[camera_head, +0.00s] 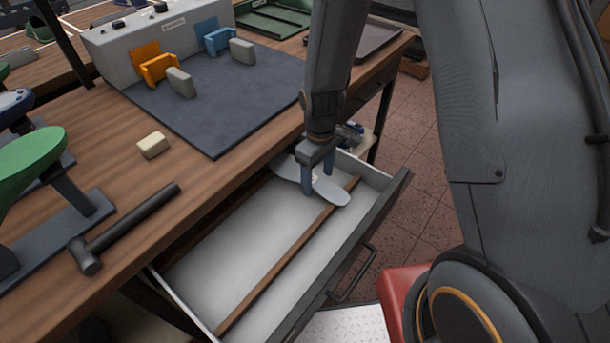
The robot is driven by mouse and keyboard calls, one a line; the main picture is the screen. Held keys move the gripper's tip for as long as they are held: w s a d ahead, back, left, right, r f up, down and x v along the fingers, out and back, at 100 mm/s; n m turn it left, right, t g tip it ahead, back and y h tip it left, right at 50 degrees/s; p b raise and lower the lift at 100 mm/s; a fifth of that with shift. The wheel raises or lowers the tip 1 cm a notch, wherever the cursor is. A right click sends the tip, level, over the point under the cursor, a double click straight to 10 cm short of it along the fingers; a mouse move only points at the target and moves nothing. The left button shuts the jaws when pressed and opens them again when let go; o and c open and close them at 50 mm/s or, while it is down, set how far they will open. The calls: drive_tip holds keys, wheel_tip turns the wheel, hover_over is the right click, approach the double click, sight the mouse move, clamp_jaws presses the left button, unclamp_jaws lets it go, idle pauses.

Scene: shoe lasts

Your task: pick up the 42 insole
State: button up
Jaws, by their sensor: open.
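A pale grey insole (331,190) lies in the open drawer (215,262), at its far end, across the brown wooden divider (290,250). A small light label shows near its middle, but its number is too small to read. My gripper (318,184) points down over the insole, with its blue-grey fingers apart on either side of its narrow middle. The near finger hides part of the insole. I cannot tell whether the fingers touch it.
The drawer's front wall with its handle (352,275) and its side walls surround the insole. The wooden bench (120,240) above holds a hammer (125,228), an eraser-like block (153,145), a dark mat (215,100) and a green shoe last (30,158).

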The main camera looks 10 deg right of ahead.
drive_tip(key=c, duration=1.1)
